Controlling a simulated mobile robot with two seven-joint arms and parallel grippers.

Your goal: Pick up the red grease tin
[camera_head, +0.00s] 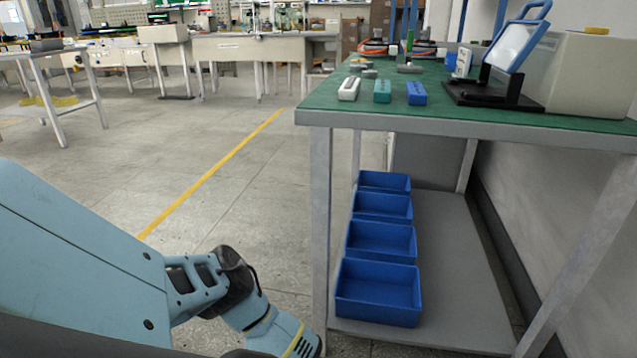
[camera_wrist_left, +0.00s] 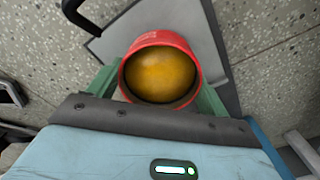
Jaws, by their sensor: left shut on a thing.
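The red grease tin (camera_wrist_left: 161,40) is in the middle of the left wrist view, with its round open mouth facing the camera and yellow-brown grease (camera_wrist_left: 161,75) inside. My left gripper (camera_wrist_left: 160,90) is shut on the tin, with one green finger on each side of it. In the head view my left arm comes in at the lower left, but its gripper and the tin are out of sight there. My right gripper is in neither view.
A green-topped workbench (camera_head: 465,112) stands at the right with small blocks and a framed stand (camera_head: 500,92). Blue bins (camera_head: 378,290) line its lower shelf (camera_head: 452,270). The floor (camera_head: 220,180) left of the bench is clear. A grey flat surface (camera_wrist_left: 190,18) lies behind the tin.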

